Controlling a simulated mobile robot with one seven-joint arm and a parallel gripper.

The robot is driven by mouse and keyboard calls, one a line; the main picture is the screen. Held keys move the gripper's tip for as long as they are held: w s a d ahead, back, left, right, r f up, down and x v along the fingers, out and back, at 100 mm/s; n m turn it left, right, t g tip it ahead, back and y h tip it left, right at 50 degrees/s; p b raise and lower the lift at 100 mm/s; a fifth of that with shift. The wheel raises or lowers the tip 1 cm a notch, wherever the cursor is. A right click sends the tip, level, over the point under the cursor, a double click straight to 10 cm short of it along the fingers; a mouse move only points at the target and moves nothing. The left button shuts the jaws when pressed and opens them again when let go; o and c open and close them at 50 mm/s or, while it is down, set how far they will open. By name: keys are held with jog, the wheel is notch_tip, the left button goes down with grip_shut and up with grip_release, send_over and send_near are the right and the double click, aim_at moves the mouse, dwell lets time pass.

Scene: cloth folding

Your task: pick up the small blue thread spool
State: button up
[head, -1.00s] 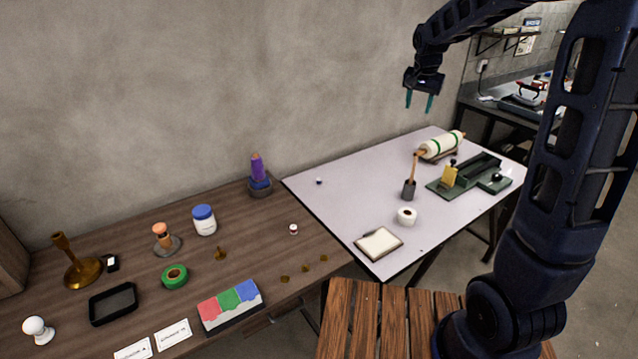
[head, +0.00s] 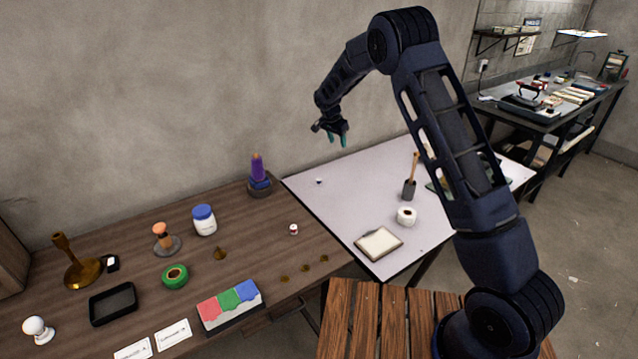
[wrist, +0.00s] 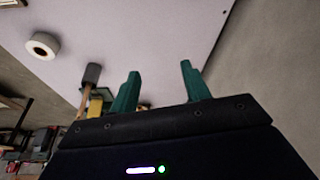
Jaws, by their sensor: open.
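A tiny spool-like item (head: 319,181), pale with a dark bluish part, stands near the left corner of the white table. It is too small to make out clearly, but it best fits the small blue thread spool. My gripper (head: 338,142) hangs in the air above the back of the white table, up and slightly right of that item in the head view. Its teal fingers are apart with nothing between them. In the wrist view the open fingers (wrist: 160,69) show against the white tabletop, and I do not see the spool there.
The wall stands close behind.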

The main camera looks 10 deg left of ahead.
send_near(318, 184)
jog(key=shift+t+h, duration=0.3)
jog(key=x, duration=0.3)
jog(key=w+x, duration=0.1)
jog(key=x, duration=0.3)
jog(key=shift+w+r, duration=0.1)
jog(key=shift+w, duration=0.05)
jog(key=shift+c, duration=0.2)
grip_shut()
